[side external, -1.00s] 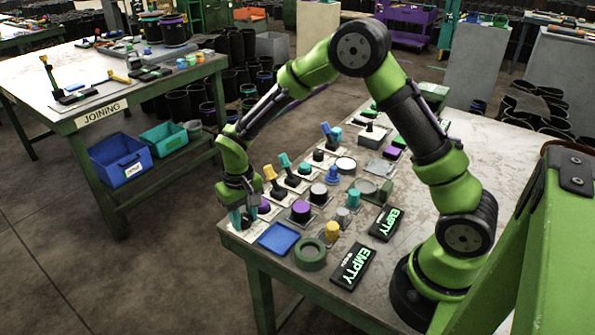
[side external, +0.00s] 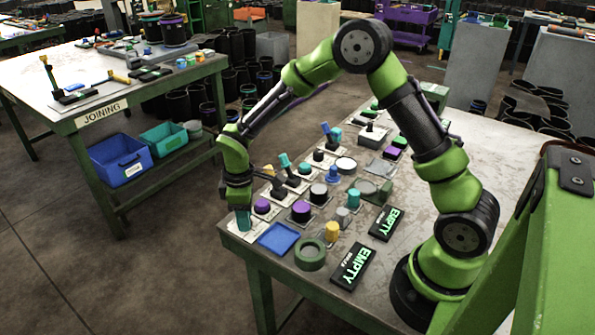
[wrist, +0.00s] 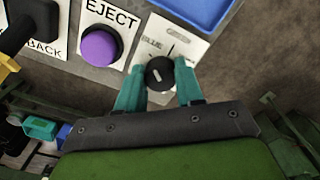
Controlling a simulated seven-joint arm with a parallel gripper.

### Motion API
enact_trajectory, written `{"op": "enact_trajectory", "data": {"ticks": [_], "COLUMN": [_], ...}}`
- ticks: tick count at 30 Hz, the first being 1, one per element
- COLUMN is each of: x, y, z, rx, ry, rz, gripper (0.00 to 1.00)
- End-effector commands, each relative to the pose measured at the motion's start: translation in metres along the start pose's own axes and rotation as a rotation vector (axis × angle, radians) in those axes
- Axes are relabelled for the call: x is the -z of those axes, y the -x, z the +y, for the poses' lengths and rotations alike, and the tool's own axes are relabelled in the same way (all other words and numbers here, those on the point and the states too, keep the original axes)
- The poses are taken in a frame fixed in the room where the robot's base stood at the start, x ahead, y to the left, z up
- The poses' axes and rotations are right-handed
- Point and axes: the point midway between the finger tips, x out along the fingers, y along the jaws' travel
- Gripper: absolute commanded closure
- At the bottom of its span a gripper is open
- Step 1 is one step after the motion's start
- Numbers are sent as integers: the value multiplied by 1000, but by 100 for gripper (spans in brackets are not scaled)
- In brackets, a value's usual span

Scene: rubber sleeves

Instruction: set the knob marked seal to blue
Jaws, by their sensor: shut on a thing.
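In the wrist view a small round black knob (wrist: 160,73) with a pale pointer mark sits on a white plate (wrist: 187,47). "BLUE" is readable on the plate, up and left of the knob; the pointer mark slants up-left. Other lettering is hidden or too small, and I cannot read "seal". The teal fingers of my gripper (wrist: 160,88) stand on either side of the knob, shut on it. In the side external view my gripper (side external: 243,222) is low at the bench's near left corner and hides the knob.
A purple EJECT button (wrist: 99,46) is left of the knob. A blue tray (side external: 278,238) lies close to its right, with a green ring (side external: 310,254) beyond. Levers, including a teal-topped one (side external: 285,160), stand behind. The bench edge is close.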

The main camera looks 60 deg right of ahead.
Motion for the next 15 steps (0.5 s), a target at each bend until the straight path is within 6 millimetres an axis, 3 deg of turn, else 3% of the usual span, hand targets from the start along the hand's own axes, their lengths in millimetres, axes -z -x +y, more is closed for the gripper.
{"op": "enact_trajectory", "data": {"ticks": [15], "x": [0], "y": [1], "z": [1], "rx": [0], "ry": [183], "rz": [-1], "gripper": [94]}}
